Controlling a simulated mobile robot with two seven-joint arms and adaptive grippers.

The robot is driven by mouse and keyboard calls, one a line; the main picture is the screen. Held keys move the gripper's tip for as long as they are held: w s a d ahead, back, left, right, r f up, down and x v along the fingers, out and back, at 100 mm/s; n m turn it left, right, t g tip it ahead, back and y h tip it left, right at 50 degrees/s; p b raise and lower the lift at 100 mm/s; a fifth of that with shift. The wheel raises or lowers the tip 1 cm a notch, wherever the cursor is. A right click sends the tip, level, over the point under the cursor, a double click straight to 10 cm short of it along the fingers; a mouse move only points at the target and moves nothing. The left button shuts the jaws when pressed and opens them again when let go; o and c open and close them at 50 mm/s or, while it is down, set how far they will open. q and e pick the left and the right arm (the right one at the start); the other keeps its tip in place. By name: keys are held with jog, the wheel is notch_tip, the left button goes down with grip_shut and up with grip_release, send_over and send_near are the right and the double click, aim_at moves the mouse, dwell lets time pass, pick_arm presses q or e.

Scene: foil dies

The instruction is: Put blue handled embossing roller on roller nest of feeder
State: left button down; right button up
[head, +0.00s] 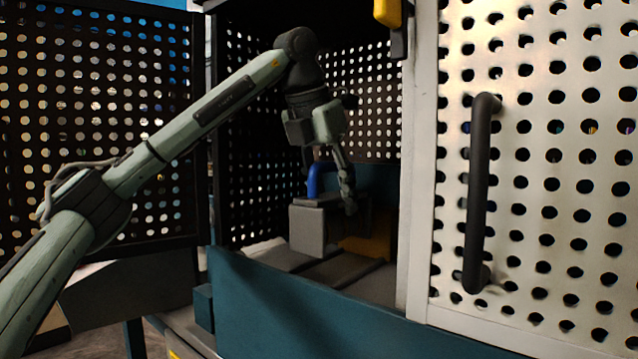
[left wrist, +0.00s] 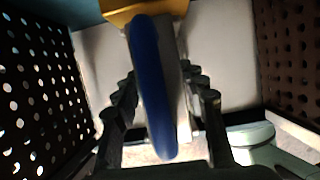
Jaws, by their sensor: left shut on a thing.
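My left gripper (head: 332,186) reaches through the open front of the perforated enclosure, pointing down. It is shut on the blue handle (head: 316,180) of the embossing roller. In the left wrist view the blue handle (left wrist: 152,85) runs between the two dark fingers. Below the handle is a grey block-shaped body (head: 314,228); I cannot tell whether it is the roller's body or part of the feeder. A yellow part (head: 368,246) shows low behind it, partly hidden. The roller nest cannot be made out clearly. My right gripper is out of view.
A perforated light metal door (head: 540,150) with a black handle (head: 480,190) stands to the right of the opening. A dark perforated panel (head: 95,110) stands at the left. A teal front rail (head: 300,315) runs below the opening. A yellow part (head: 388,12) hangs at the top.

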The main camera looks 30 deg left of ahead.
aim_at(338, 223)
pick_arm(q)
jog(key=shift+w+f, duration=0.45)
jog(key=shift+w, duration=0.4)
jog(key=shift+f, duration=1.9)
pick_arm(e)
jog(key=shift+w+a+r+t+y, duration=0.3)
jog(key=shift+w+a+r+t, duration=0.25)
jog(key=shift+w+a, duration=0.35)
pick_arm(q)
jog(key=c, duration=0.9)
grip_release()
jog(key=shift+s+f+b, duration=0.1)
jog(key=shift+f+b, duration=0.05)
jog(key=shift+b, duration=0.15)
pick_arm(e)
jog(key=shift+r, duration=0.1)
pick_arm(q)
jog(key=shift+p+v, duration=0.4)
jog(key=shift+v, duration=3.35)
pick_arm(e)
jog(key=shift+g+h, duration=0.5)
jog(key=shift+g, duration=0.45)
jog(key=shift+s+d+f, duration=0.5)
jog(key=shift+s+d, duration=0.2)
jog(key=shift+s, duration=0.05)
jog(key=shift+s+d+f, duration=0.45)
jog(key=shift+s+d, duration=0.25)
